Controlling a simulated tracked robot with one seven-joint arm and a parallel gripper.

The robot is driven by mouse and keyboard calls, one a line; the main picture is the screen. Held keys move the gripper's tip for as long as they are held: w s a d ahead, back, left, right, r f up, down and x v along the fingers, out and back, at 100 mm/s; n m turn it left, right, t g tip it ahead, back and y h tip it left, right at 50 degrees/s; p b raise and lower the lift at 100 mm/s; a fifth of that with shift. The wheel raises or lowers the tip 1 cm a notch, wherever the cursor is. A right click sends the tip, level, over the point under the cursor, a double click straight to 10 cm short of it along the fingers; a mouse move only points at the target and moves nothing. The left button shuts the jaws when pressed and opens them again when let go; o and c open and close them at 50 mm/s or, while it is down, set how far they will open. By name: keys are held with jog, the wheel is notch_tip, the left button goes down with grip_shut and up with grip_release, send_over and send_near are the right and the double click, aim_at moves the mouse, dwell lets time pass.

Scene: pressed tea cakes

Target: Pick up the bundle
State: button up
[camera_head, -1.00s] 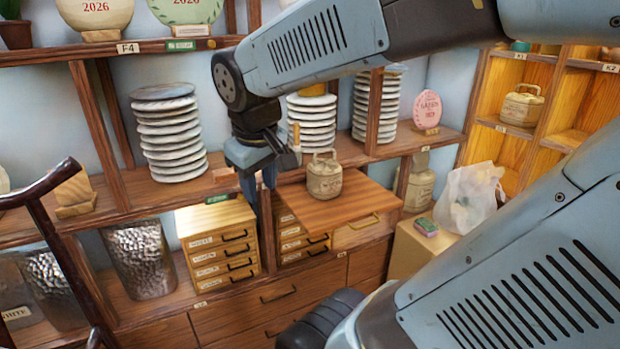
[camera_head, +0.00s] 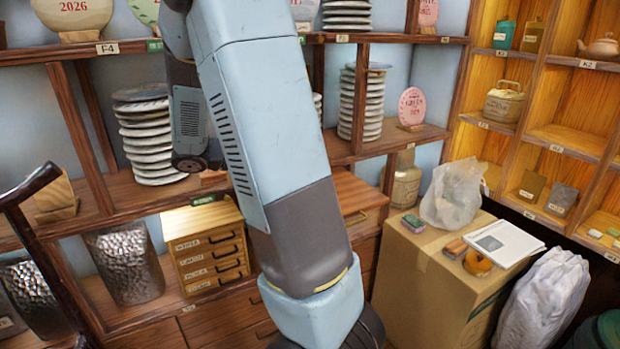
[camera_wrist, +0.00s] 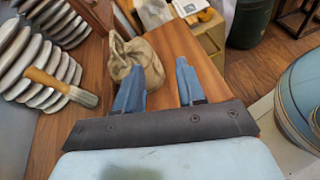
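A tan cloth bundle (camera_wrist: 145,55) with a knotted loop on top stands upright on a brown wooden board in the wrist view. Most of the bundle's body is to the left of the gap between the fingers. In the head view my arm hides both this bundle and my gripper.
A brush (camera_wrist: 60,87) and stacked pale discs (camera_wrist: 45,60) are left of my gripper. In the head view, a cardboard box (camera_head: 425,285) carries a plastic bag (camera_head: 453,195) and small items. A small drawer cabinet (camera_head: 208,250) stands left of my arm.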

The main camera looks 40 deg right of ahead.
jog(key=w+d+f+n+h, duration=0.1)
jog(key=w+d+n+h, duration=0.1)
jog(key=w+n+h, duration=0.3)
jog(key=shift+m+t+y, duration=0.3)
jog(key=shift+m+t, duration=0.1)
jog(key=shift+m, duration=0.1)
jog(key=x, duration=0.8)
jog(key=w+x, duration=0.1)
jog(key=x, duration=0.4)
jog(key=shift+d+f, duration=0.1)
jog(key=shift+d, duration=0.1)
grip_shut()
dwell(0.7)
